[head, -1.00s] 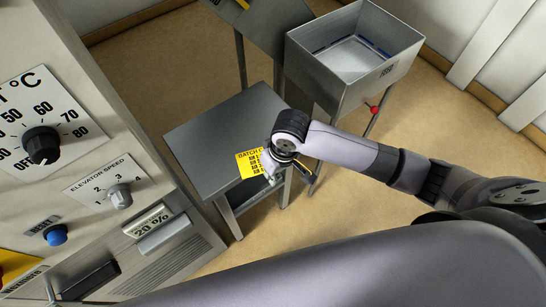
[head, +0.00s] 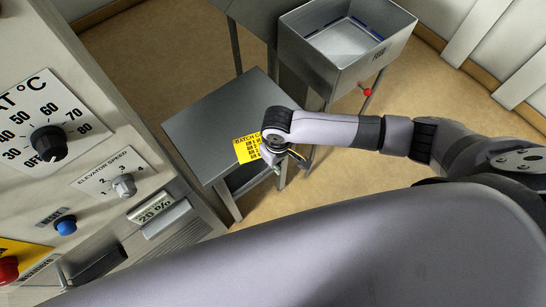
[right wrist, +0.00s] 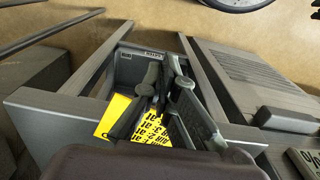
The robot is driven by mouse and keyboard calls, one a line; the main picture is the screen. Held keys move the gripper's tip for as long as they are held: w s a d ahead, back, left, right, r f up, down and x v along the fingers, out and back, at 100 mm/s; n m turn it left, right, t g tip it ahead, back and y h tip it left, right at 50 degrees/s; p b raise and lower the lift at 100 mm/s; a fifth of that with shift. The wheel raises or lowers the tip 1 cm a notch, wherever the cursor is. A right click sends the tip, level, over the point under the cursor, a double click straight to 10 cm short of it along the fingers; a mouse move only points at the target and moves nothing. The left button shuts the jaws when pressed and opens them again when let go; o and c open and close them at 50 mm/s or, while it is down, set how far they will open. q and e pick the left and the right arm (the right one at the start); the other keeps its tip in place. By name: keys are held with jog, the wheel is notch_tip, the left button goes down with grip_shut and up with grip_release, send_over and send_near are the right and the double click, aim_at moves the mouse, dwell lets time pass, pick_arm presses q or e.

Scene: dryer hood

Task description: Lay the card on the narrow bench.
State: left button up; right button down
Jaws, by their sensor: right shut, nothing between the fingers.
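The yellow card (head: 246,149) with black print is by the front edge of the narrow bench (head: 220,115), a small grey metal table. Its right part is hidden behind my right gripper (head: 270,160). The card's lower right reaches past the bench edge in the picture; I cannot tell whether it lies flat or hovers slightly. In the right wrist view the card (right wrist: 113,118) shows beside and behind the fingers of my right gripper (right wrist: 160,90). That gripper is shut with nothing between its fingers, close to the card. My left gripper is not in view.
A dryer panel with knobs (head: 48,144) stands left of the bench. A grey open bin (head: 345,45) on legs with a red knob (head: 367,92) stands behind and right. Brown floor (head: 270,205) is clear in front of the bench.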

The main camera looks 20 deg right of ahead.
aim_at(256, 146)
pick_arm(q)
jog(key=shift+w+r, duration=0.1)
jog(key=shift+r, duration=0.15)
pick_arm(e)
jog(key=shift+w+a, duration=0.3)
jog(key=shift+w, duration=0.5)
jog(key=shift+w+a, duration=0.3)
jog(key=shift+w, duration=0.45)
jog(key=shift+w+a, duration=0.25)
jog(key=shift+w, duration=0.5)
jog(key=shift+s, duration=0.1)
